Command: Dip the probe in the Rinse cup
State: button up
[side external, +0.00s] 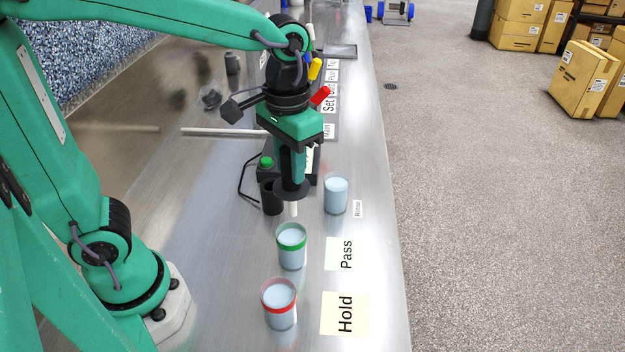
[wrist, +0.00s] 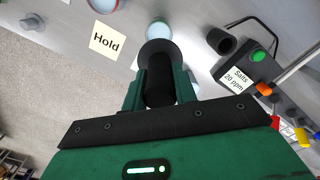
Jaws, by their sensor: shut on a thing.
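My gripper (side external: 291,172) points down and is shut on the probe (side external: 293,209), which has a dark body, a wide black collar and a white tip. The probe hangs upright, its white tip clear in the air. The Rinse cup (side external: 336,196), a clear cup of pale blue liquid beside a small Rinse label (side external: 358,209), stands just right of the tip in the side view. The tip is apart from it. In the wrist view, the probe's dark body (wrist: 159,88) shows between the fingers; its collar hides the tip. I cannot make out the Rinse cup there.
A green-banded cup (side external: 291,247) stands by the Pass card (side external: 346,254). A red-banded cup (side external: 279,304) stands by the Hold card (side external: 344,314). A black holder (side external: 271,199) stands left of the probe. A box with a green button (wrist: 258,56) is behind it.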

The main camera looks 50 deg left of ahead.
jog(key=w+a, duration=0.3)
jog(key=w, duration=0.5)
jog(key=w+a+f, duration=0.1)
jog(key=w+a, duration=0.1)
jog(key=w, duration=0.7)
jog(key=shift+a, duration=0.4)
jog(key=shift+f, duration=0.3)
notch_tip(320, 180, down, 9)
jog(key=shift+r, duration=0.2)
jog(key=shift+s, duration=0.1)
jog(key=shift+r, duration=0.15)
dwell(1.6)
notch_tip(320, 180, up, 10)
dwell(1.7)
